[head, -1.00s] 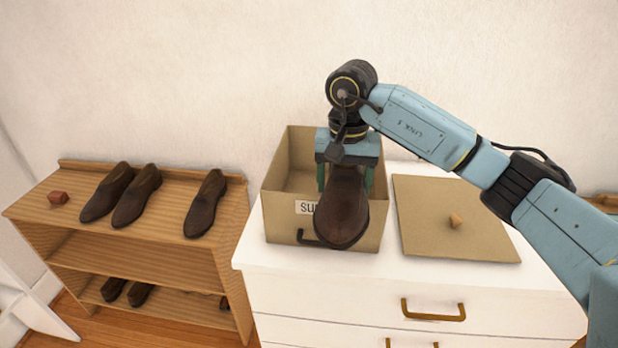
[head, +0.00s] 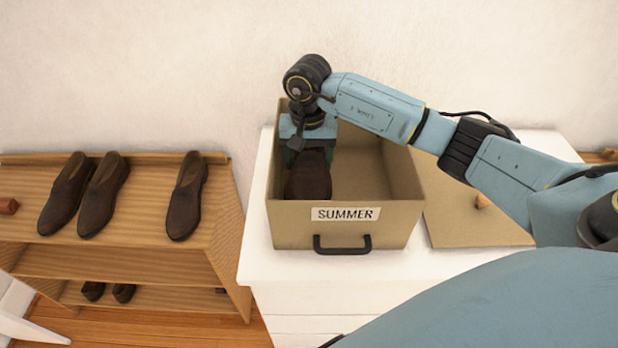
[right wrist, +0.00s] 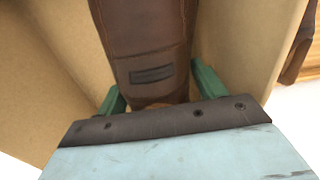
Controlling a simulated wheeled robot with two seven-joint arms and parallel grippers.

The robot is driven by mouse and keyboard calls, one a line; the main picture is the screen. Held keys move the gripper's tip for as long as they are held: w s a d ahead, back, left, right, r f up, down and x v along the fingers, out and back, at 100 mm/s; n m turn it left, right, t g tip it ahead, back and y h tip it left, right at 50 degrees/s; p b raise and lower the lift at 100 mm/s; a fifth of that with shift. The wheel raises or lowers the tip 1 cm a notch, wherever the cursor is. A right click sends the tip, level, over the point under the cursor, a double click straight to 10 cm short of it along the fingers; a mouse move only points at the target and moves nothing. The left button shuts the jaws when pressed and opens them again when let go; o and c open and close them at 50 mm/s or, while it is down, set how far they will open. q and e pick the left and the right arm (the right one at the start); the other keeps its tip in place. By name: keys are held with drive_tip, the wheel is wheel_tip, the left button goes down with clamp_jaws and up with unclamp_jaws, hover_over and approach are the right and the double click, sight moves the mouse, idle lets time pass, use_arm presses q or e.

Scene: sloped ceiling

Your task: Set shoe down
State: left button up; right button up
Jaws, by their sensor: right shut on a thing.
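A dark brown shoe (head: 310,178) is in the left part of an open tan box labelled SUMMER (head: 395,215). Its toe points toward the box's front wall. My right gripper (head: 303,152) reaches down into the box and is shut on the heel end of the shoe. In the right wrist view the green fingers (right wrist: 160,92) stand on either side of the brown shoe (right wrist: 148,45), with the box's wall (right wrist: 240,40) close by. Whether the sole touches the box floor is hidden. My left gripper is not in view.
The box stands on a white dresser (head: 257,215). A tan lid (head: 460,215) lies to its right, under my arm. A wooden shoe rack (head: 140,215) on the left holds several brown shoes (head: 187,195). The right part of the box is empty.

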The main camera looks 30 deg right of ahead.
drive_tip(key=shift+w+f, duration=0.1)
drive_tip(key=shift+f, duration=3.55)
drive_tip(key=shift+f, duration=0.1)
drive_tip(key=o, duration=1.3)
wheel_tip(320, 180, up, 12)
drive_tip(key=shift+r+b, duration=0.1)
drive_tip(key=shift+b, duration=0.2)
